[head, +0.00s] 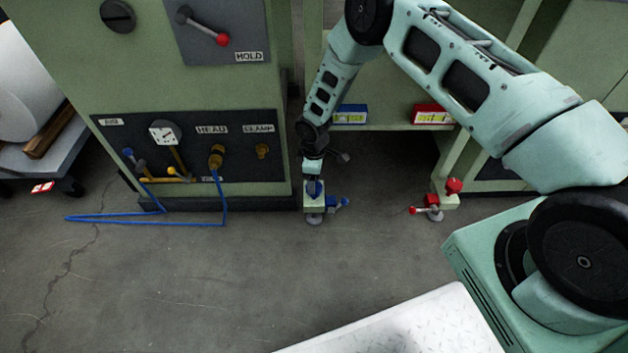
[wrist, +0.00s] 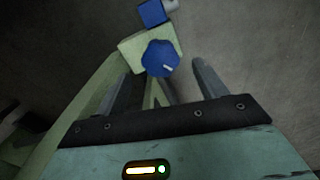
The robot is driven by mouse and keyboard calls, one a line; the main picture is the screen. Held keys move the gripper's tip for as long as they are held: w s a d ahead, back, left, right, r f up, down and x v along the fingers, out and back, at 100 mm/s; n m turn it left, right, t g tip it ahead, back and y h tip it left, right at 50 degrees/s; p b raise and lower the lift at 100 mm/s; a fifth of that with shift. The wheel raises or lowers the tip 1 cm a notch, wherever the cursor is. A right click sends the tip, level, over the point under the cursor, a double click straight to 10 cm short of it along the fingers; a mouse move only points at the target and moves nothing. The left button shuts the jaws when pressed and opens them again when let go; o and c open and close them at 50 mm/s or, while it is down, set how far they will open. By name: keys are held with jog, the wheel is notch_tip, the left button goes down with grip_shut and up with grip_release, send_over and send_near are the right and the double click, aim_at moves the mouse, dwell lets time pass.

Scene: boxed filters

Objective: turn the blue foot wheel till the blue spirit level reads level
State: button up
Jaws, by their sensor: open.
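The blue foot wheel (head: 315,188) sits on top of a pale green foot bracket at the cabinet's base.
A blue-handled part (head: 340,203) sticks out beside the foot. To the right are a red spirit level (head: 432,115) and a red foot wheel (head: 454,186). A panel (head: 105,140) with gauge and blue hose stands left. The floor in front is mostly clear.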

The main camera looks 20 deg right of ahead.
notch_tip(320, 180, up, 7)
jog(key=p, duration=0.1)
jog(key=shift+p, duration=0.4)
jog(key=shift+r, duration=0.1)
